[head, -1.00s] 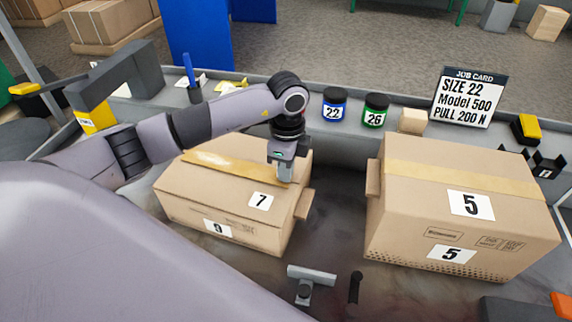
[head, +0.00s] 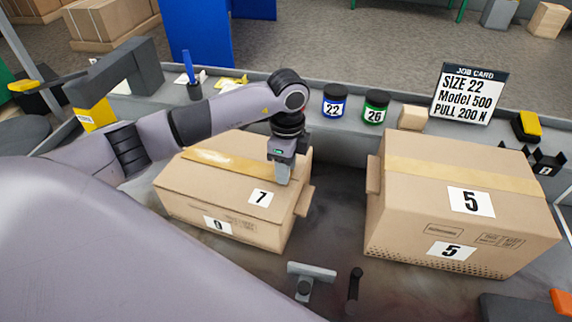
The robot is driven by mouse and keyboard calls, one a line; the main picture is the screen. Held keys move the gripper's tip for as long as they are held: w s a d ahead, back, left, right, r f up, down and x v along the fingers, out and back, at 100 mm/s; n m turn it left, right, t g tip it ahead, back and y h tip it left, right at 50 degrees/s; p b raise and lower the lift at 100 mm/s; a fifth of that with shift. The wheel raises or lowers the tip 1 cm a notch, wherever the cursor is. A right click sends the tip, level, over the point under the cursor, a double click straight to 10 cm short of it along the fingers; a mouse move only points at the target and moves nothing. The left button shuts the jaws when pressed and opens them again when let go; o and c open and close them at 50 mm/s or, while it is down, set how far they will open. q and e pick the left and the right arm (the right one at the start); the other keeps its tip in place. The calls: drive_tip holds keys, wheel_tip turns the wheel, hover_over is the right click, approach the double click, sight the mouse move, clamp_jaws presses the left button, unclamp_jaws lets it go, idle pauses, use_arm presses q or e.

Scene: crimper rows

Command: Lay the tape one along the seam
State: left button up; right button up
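The left carton (head: 225,210) is closed and carries labels 7 and a second, hard-to-read digit. A tan tape strip (head: 215,158) lies along its top seam from the far left edge toward the right. My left gripper (head: 284,178) points down at the right end of this seam, at or just above the carton top. Its fingers look close together, but I cannot tell whether they are open, shut or holding tape. The gripper hides the strip's right end. The right carton (head: 400,225), labelled 5, has a tape band (head: 465,177) across its top. My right gripper is not in view.
Blue-labelled jar 22 (head: 334,103), green-labelled jar 26 (head: 375,108), a small tan block (head: 412,118) and the job card (head: 467,95) stand behind the cartons. A grey T-shaped piece (head: 310,273) and a black handle (head: 354,285) are in front. A bare gap (head: 338,205) separates the cartons.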

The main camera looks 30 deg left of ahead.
use_arm(q)
drive_tip(key=shift+r, duration=3.6)
